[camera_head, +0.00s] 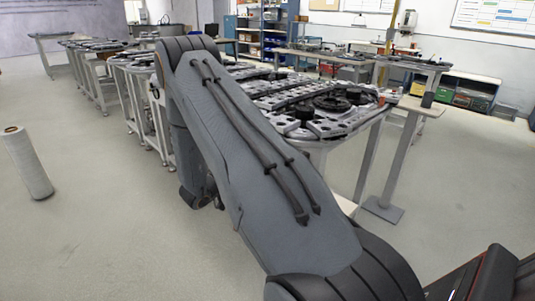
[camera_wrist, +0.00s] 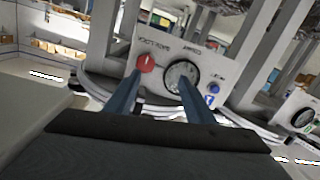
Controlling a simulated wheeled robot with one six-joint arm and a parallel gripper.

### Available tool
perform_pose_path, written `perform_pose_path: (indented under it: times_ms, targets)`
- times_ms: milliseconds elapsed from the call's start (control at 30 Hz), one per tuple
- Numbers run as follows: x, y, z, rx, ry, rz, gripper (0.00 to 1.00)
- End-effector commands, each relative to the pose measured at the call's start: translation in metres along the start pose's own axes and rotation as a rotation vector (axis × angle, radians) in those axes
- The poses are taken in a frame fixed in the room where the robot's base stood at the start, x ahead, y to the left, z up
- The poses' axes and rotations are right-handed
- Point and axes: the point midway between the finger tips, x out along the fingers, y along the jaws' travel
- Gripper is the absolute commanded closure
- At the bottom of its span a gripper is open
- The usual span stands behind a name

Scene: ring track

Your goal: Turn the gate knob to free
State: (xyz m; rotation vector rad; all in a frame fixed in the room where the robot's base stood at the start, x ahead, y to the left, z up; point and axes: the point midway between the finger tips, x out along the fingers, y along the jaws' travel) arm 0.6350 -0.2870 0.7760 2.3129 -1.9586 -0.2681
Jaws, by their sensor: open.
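In the wrist view, a red round knob (camera_wrist: 146,63) with a pale pointer mark sits on the left of a tilted light panel (camera_wrist: 205,72). The left fingertip overlaps the area just below the red knob, the right one that below the dial. Nothing is between the fingers; contact cannot be told.
In the head view, my arm reaches over beside a ring track table (camera_head: 325,125) with dark parts on it. A pale cylinder (camera_head: 28,163) stands on the floor at left. More track tables (camera_head: 95,45) run back left. Another dial (camera_wrist: 303,118) shows at right in the wrist view.

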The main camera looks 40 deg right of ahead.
Motion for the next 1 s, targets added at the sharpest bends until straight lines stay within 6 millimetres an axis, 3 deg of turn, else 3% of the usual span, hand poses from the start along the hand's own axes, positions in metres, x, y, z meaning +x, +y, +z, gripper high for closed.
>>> perform_pose_path:
  times_ms: [67,200,700,1000]
  targets:
    - [0.004,0.015,0.003,-0.019,0.028,0.055,0.51]
    - [0.011,0.025,0.004,-0.034,0.053,0.096,0.51]
    - [0.076,0.031,-0.001,-0.031,0.054,0.096,0.51]
    - [0.084,0.031,-0.001,-0.032,0.054,0.094,0.51]
